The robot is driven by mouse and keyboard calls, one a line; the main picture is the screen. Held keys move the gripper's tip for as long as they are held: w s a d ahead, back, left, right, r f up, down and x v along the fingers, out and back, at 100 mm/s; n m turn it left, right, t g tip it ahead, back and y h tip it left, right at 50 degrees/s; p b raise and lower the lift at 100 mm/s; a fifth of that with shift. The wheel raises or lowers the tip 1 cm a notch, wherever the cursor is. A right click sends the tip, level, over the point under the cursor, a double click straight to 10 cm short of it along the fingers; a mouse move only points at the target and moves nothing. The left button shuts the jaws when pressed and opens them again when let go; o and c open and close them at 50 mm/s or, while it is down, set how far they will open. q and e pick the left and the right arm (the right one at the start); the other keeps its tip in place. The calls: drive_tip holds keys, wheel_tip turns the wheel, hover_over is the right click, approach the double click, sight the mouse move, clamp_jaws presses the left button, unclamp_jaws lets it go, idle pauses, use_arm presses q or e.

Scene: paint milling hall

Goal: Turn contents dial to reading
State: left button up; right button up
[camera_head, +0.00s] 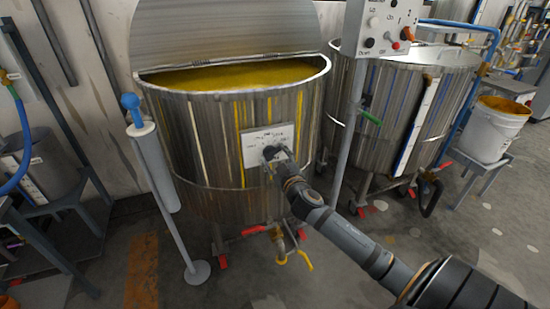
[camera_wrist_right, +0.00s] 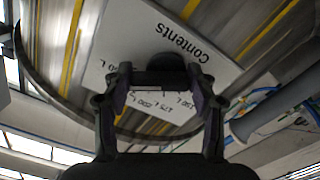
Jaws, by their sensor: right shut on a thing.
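The white contents plate (camera_head: 252,140) is on the front of the left steel vat (camera_head: 213,150). My right gripper (camera_head: 271,152) reaches the plate and is shut on the contents dial, which is mostly hidden by the fingers. In the right wrist view the plate (camera_wrist_right: 135,38) appears upside down with the word "Contents" and litre marks. My gripper (camera_wrist_right: 160,77) covers its middle there, and the dial's pointer and reading cannot be made out. My left gripper is not in view.
The left vat has an open lid (camera_head: 225,35) and holds yellow paint (camera_head: 235,76). A second vat (camera_head: 400,110) stands to the right behind a post with a control box (camera_head: 385,25). A grey stand with a blue top (camera_head: 160,175) is at the left. Yellow-handled valve (camera_head: 291,250) sits below.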

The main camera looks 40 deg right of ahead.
drive_tip(key=shift+f, duration=0.1)
idle(0.4)
drive_tip(key=o, duration=1.2)
drive_tip(key=shift+c, duration=0.2)
drive_tip(key=shift+s, duration=0.1)
drive_tip(key=v, duration=1.2)
